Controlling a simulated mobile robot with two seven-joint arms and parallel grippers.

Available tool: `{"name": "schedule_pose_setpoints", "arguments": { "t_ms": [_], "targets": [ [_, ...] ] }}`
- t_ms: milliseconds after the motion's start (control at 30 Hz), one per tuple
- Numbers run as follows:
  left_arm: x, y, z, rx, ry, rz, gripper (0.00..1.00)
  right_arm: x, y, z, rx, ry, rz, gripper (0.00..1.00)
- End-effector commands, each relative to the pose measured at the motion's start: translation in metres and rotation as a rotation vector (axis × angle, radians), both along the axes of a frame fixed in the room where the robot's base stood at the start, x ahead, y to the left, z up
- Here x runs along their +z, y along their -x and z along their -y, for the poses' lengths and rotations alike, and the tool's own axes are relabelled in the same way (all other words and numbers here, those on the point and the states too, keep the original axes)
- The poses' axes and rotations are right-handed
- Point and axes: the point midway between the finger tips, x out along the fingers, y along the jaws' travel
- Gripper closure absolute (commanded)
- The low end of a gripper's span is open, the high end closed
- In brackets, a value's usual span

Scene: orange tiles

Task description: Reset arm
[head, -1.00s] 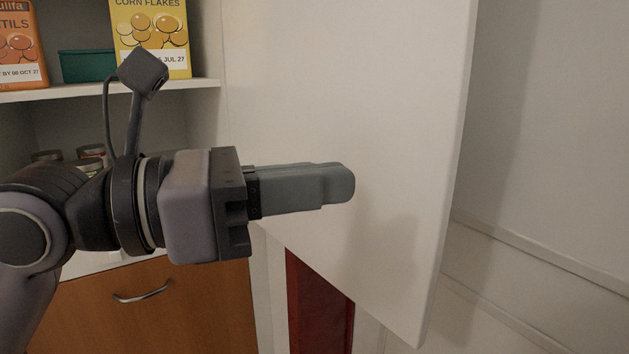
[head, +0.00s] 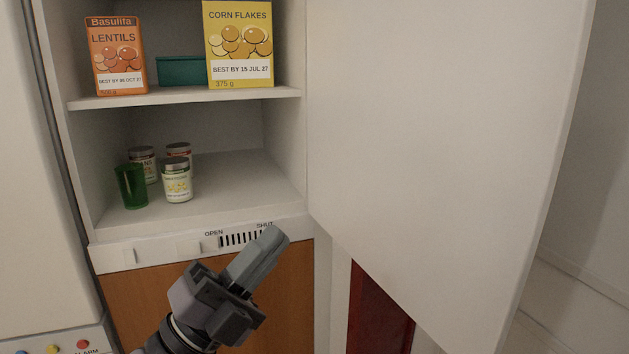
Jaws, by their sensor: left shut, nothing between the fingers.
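My left gripper (head: 268,241) shows at the bottom middle of the head view, its arm coming up from the bottom edge. Its fingers are together with nothing between them, and they point up and to the right. In the picture the fingertips overlap the strip below the lower shelf, just under the word SHUT; I cannot tell whether they touch it. The white cabinet door (head: 430,130) stands open to the right of the gripper. My right gripper is not in view.
The upper shelf (head: 180,98) holds a lentils box (head: 117,60), a green container (head: 182,71) and a corn flakes box (head: 240,50). The lower shelf (head: 240,180) holds several jars and a green cup (head: 132,187). A wooden front (head: 130,300) lies below.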

Motion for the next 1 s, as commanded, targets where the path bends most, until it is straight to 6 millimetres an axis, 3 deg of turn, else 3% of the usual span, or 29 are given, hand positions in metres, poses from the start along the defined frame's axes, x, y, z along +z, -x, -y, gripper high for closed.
{"name": "schedule_pose_setpoints", "arguments": {
  "t_ms": [133,267,433,600,700,800,1000],
  "targets": [
    [-0.068,-0.020,-0.039,0.064,0.192,-0.367,1.00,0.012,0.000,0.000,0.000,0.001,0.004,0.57],
    [-0.141,-0.021,-0.071,0.139,0.344,-0.680,1.00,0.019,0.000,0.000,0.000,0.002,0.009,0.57],
    [-0.247,0.011,-0.108,0.256,0.526,-1.094,1.00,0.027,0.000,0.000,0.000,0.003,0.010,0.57],
    [-0.340,0.076,-0.133,0.379,0.680,-1.468,1.00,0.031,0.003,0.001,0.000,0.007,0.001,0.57],
    [-0.374,0.113,-0.141,0.434,0.743,-1.623,1.00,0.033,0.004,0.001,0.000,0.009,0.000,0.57],
    [-0.393,0.138,-0.145,0.467,0.781,-1.717,1.00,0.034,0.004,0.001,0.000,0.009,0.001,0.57],
    [-0.404,0.152,-0.147,0.486,0.805,-1.771,1.00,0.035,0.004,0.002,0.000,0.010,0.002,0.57]
  ]
}}
